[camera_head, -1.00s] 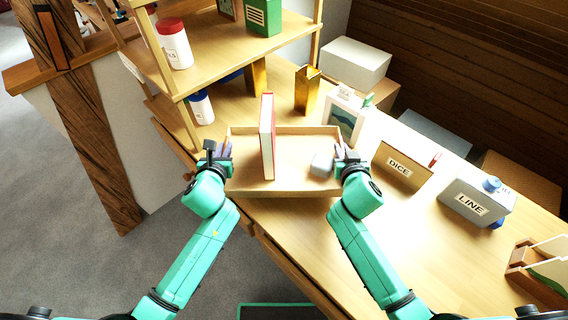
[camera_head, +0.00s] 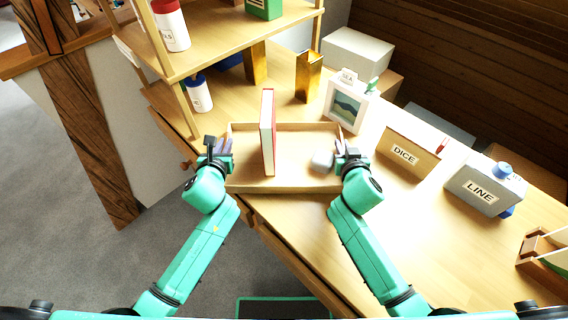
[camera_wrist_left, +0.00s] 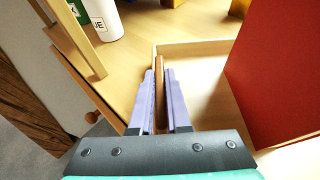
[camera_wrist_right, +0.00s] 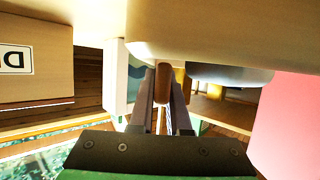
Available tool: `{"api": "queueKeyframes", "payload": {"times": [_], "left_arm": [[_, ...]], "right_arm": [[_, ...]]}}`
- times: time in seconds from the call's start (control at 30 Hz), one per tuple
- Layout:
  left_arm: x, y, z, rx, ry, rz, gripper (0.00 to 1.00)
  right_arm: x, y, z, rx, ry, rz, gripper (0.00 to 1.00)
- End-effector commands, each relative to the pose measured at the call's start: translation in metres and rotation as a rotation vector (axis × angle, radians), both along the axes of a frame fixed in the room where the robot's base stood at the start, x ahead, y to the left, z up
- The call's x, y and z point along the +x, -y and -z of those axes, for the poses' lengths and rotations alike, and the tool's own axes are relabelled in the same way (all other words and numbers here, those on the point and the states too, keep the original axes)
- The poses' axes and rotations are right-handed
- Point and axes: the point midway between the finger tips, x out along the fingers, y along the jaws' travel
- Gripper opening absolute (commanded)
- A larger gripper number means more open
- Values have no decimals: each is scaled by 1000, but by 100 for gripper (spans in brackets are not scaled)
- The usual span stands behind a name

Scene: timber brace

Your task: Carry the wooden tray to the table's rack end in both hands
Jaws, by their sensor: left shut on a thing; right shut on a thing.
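The wooden tray (camera_head: 300,185) is level between my two arms in the head view, in front of the shelf rack (camera_head: 190,75). A red book (camera_head: 268,135) stands upright in it, and a grey rounded object (camera_head: 322,160) lies near its right end. My left gripper (camera_head: 222,150) is shut on the tray's left wall, which shows between the fingers in the left wrist view (camera_wrist_left: 160,95). My right gripper (camera_head: 345,150) is shut on the right wall, as the right wrist view (camera_wrist_right: 162,95) shows. Whether the tray touches the table is hard to tell.
On the table (camera_head: 400,230) stand a gold holder (camera_head: 308,76), a framed picture (camera_head: 346,106), the DICE box (camera_head: 406,152) and the LINE box (camera_head: 483,188). A white bottle (camera_head: 199,94) stands under the shelf. A timber post (camera_head: 90,130) rises at left.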

Motion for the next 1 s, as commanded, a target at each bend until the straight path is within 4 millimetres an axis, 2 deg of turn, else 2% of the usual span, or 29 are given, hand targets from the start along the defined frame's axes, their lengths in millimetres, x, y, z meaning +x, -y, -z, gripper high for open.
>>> {"api": "queueKeyframes", "payload": {"times": [0.03,0.1,0.13,0.43,0.57,0.9,1.0], "left_arm": [[1,0,7,0,4,0,0],[0,0,5,0,0,0,34],[0,0,5,0,0,0,45],[-1,0,4,0,0,0,45],[-12,-1,0,3,-1,1,45],[-92,0,-33,0,-3,2,45],[-106,0,-39,1,-2,1,45]], "right_arm": [[1,0,7,0,5,-1,0],[0,0,4,0,1,0,34],[0,0,4,0,1,0,45],[0,0,4,0,0,0,45],[0,0,4,0,0,0,45],[0,0,4,0,0,0,45],[0,0,4,0,0,0,45]]}}
